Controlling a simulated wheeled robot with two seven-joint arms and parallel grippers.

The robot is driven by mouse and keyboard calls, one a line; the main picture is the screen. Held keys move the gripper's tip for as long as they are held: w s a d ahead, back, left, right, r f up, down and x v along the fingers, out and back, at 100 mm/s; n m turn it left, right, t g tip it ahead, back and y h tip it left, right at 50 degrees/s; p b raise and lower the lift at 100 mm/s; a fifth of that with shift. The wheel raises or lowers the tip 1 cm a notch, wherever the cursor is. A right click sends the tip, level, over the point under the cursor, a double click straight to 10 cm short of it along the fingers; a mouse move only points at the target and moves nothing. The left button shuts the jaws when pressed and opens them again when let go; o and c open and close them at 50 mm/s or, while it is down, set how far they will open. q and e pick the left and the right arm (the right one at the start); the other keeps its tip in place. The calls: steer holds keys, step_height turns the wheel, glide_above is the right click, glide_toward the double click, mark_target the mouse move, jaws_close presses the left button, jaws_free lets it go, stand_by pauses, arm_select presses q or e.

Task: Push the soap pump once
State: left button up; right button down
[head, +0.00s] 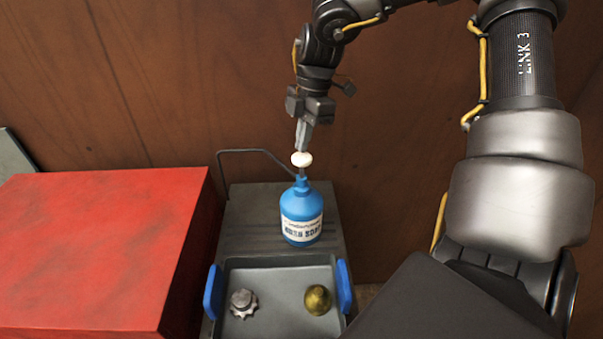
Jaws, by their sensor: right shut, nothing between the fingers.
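The soap pump is a blue bottle (301,209) with a white label, standing upright on a dark grey surface. Its white pump head (301,159) sits on a thin stem above the bottle's neck. My right gripper (301,148) is shut and empty, pointing down directly over the pump head. The fingertips look to be touching the top of the pump head or just above it; I cannot tell which. My left gripper is not in view.
A grey tray (277,262) with blue handles stands in front of the bottle, holding a metal gear (243,303) and a brass-coloured knob (318,299). A large red box (95,250) is at left. A brown wooden wall (180,80) rises behind.

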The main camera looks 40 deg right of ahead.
stand_by(0.6)
steer(key=p+v, duration=0.1)
steer(key=v, duration=0.2)
steer(key=a+p+v, duration=0.1)
steer(key=p+v, duration=0.1)
steer(key=v, duration=0.1)
steer(key=shift+w+a, duration=0.1)
stand_by(0.5)
